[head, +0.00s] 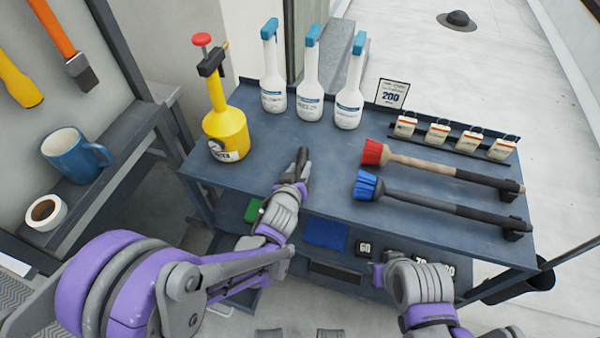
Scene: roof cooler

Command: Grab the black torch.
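The black torch (302,157) is a short dark cylinder at the front middle of the blue-grey cart top, its far end showing beyond my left gripper. My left gripper (298,172) is at the torch, with its fingers along both sides of the near part. I cannot tell whether the fingers press on it or stand slightly apart, and the torch's near end is hidden by the gripper. My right gripper (378,274) is low in front of the cart, away from the torch; its fingers are too unclear to read.
A side shelf holds a blue mug (72,155) and a tape roll (45,210).

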